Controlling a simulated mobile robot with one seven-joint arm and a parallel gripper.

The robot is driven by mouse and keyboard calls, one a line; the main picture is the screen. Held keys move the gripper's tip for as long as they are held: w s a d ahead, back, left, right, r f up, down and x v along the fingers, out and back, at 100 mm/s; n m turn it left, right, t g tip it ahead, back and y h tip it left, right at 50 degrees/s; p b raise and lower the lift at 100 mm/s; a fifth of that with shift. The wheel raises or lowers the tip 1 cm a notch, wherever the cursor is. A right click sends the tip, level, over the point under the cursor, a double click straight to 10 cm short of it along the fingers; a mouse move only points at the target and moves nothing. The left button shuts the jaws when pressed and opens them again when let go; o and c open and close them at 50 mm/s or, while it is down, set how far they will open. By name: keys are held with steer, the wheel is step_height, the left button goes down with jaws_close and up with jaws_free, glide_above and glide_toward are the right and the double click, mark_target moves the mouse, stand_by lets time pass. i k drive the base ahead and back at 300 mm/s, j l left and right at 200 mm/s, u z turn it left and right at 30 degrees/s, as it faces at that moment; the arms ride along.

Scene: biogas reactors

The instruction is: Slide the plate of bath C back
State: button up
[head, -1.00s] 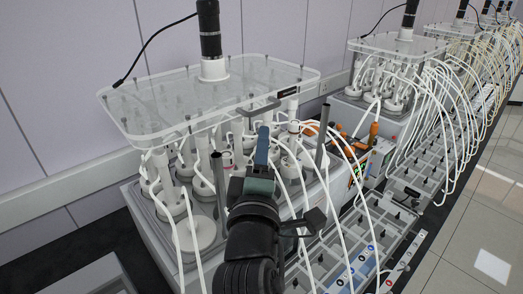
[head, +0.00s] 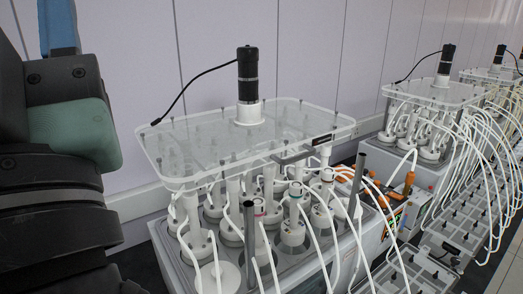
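The nearest bath (head: 285,272) carries a clear plate (head: 215,140) above its white-capped bottles (head: 293,228). A black motor (head: 248,76) stands upright on the plate. A grey handle (head: 293,157) and a small dark label (head: 323,139) are at its front edge. The label is too small to read, so I cannot tell which bath is C. My arm fills the left edge, with a blue part of my gripper (head: 58,25) cut off by the top of the picture. Its fingertips are not shown. It is apart from the plate, to its left and nearer the camera.
A second bath with its own clear plate (head: 430,95) stands behind to the right. White hoses (head: 470,140) run down to grey trays (head: 400,275) along the right. Two dark upright rods (head: 250,245) stand at the near bath's front. A panelled wall (head: 330,50) is close behind.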

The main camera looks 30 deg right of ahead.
mark_target(250, 111)
steer(key=i+l+z, duration=0.1)
steer(key=z, duration=0.2)
steer(key=i+z, duration=0.3)
steer(key=z, duration=1)
steer(key=k+l, duration=0.05)
